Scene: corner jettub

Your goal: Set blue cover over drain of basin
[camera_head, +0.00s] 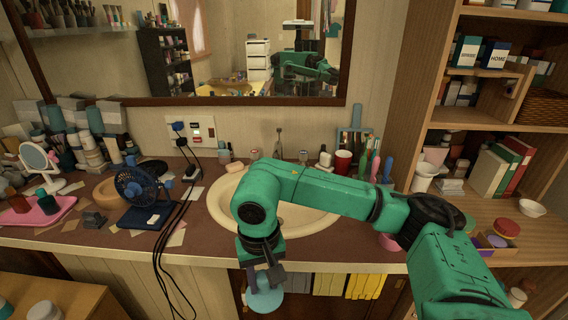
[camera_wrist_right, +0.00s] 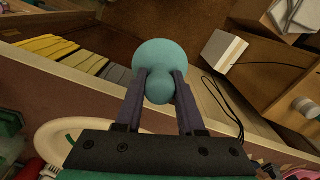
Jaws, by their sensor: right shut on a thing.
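The blue cover (camera_head: 265,299) is a round light-blue piece. My right gripper (camera_head: 264,281) is shut on it and holds it in front of the counter's front edge, below the counter top. In the right wrist view the cover (camera_wrist_right: 158,60) shows as a disc with a rounded knob, and the knob sits between the two fingers of the gripper (camera_wrist_right: 160,88). The cream oval basin (camera_head: 217,205) is set in the counter behind the gripper. My right arm hides much of the basin, and the drain cannot be made out. My left gripper is not in view.
A small blue fan (camera_head: 135,187) with black cables stands left of the basin. A pink tray (camera_head: 40,214) and round mirror (camera_head: 38,160) are further left. Cups and brushes (camera_head: 375,160) stand behind the basin to the right. Shelves (camera_head: 500,130) fill the right side.

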